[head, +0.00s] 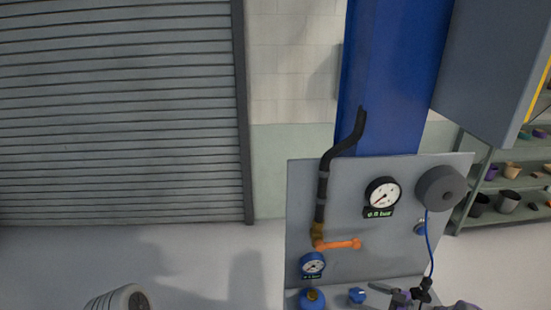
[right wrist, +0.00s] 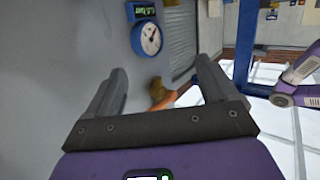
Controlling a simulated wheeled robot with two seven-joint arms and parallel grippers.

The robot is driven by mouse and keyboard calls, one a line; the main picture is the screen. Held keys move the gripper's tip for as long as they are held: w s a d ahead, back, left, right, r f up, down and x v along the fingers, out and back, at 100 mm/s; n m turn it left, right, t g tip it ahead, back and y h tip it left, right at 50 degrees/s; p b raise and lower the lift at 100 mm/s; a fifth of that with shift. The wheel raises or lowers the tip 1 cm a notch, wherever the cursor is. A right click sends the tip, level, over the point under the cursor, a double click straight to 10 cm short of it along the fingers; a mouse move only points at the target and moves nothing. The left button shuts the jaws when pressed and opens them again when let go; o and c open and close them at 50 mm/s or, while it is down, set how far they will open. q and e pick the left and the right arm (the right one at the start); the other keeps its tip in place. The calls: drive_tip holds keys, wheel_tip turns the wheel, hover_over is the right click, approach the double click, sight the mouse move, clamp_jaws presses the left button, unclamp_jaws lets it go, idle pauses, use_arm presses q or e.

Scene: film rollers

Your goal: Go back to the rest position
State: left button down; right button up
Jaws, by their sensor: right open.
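My right gripper (head: 402,296) is low in the head view, in front of the lower right of a grey panel (head: 400,255). In the right wrist view, its two grey fingers (right wrist: 163,70) stand wide apart with nothing between them. A brass fitting with an orange lever (right wrist: 168,98) shows beyond the gap. My left gripper is not seen in the head view.
The panel carries a black pipe (head: 322,195), the orange lever (head: 343,244), a white-faced gauge (head: 383,195), the blue gauge (head: 312,265) and a grey reel (head: 441,188) with a hanging blue hose (head: 432,250). A blue column (head: 390,80) rises behind.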

drive_tip(key=s+a+f+m+t+h, duration=0.1)
drive_tip(key=s+a+f+m+h, duration=0.3)
drive_tip(key=a+f+m+h, duration=0.6)
drive_tip(key=s+a+f+m+g+y+b, duration=0.15)
drive_tip(key=s+a+f+g, duration=0.35)
drive_tip(key=s, duration=0.7)
drive_tip(key=s+a+f+m+g+p, duration=0.15)
drive_tip(key=s+a+m+g, duration=0.35)
drive_tip(key=s, duration=0.8)
use_arm(q)
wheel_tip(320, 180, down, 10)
drive_tip(key=b, duration=1)
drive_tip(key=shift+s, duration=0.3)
use_arm(e)
wheel_tip(320, 180, down, 10)
drive_tip(key=w+n+t, duration=0.1)
drive_tip(key=n, duration=0.1)
drive_tip(key=shift+a, duration=0.35)
